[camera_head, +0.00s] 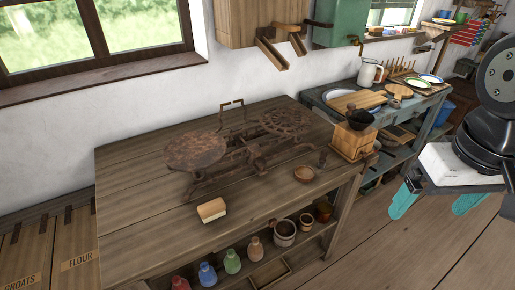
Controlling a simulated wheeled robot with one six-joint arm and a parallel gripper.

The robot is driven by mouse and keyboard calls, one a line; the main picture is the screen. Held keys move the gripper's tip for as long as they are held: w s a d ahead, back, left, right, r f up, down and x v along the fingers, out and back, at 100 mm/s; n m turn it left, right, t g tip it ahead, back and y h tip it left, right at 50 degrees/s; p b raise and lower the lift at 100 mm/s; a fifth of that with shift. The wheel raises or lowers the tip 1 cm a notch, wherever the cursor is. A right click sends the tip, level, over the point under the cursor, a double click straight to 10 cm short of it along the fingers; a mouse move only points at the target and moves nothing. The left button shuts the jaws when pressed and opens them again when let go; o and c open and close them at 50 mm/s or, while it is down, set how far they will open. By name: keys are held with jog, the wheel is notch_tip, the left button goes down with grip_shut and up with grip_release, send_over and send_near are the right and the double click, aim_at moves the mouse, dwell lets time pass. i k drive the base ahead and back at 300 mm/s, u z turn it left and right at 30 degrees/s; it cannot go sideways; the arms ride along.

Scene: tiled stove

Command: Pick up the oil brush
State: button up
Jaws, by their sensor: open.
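A small block-like thing (212,210) with a light brown top and a pale cream side lies on the wooden table (130,190), near its front edge. It may be the oil brush, but its bristles cannot be made out at this size. No other thing on the table looks clearly like a brush. My gripper (436,203) is at the right, over the floor, well to the right of the block and apart from it. Its two teal fingers are wide apart with nothing between them.
A rusty scale (240,150) fills the middle of the table. Coloured bottles (232,262) and pots stand on the shelf below. The table's front left is clear.

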aim_at(321, 164)
jog(key=z, duration=0.5)
jog(key=k, duration=1.1)
jog(key=u, duration=0.45)
jog(key=i, duration=1.7)
jog(key=z, duration=0.7)
